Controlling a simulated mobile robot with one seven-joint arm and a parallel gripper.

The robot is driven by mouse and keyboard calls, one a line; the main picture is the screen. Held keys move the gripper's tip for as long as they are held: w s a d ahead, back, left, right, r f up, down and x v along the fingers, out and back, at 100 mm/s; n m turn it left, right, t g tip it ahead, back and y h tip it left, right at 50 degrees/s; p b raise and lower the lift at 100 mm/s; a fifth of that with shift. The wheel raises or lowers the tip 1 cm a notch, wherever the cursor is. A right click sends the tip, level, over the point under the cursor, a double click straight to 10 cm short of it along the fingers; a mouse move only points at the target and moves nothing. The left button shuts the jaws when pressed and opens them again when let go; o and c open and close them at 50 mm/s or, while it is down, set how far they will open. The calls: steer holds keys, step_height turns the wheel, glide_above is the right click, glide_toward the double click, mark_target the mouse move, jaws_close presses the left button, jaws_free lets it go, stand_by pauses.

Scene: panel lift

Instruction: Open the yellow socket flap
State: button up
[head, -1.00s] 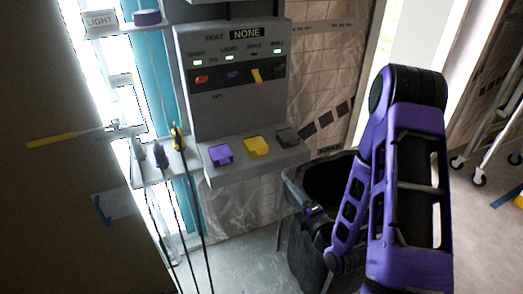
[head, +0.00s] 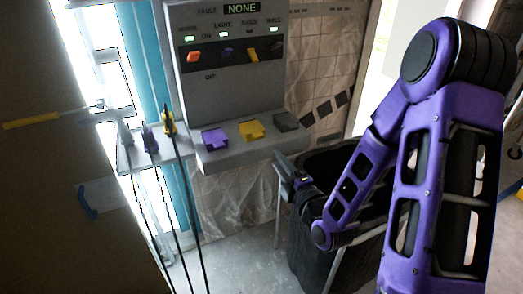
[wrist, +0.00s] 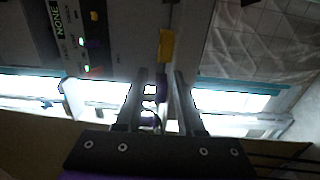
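The yellow socket flap (head: 252,130) lies flat on the sloped ledge of the grey panel (head: 234,90). It sits between a purple flap (head: 215,138) and a dark grey flap (head: 286,121). In the wrist view, the yellow flap (wrist: 166,45) shows just beyond the fingertips. My gripper (head: 281,160) is below and right of the yellow flap, in front of the ledge's right end, apart from the flap. In the wrist view, my gripper's two fingers (wrist: 160,73) are spread, with no held object clearly visible between them.
A black bin (head: 318,245) stands below my gripper. Several cables hang from plugs on a side shelf (head: 143,160) at left. A yellow-handled rod (head: 35,120) sticks out further left. Switches (head: 228,53) and a "NONE" display (head: 241,8) are above the ledge.

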mark_target(259, 137)
steer(key=p+x, duration=0.1)
steer(key=x, duration=1)
steer(key=shift+w+a, duration=0.1)
steer(key=shift+w, duration=0.2)
steer(key=shift+c, duration=0.3)
jaws_close()
stand_by(0.6)
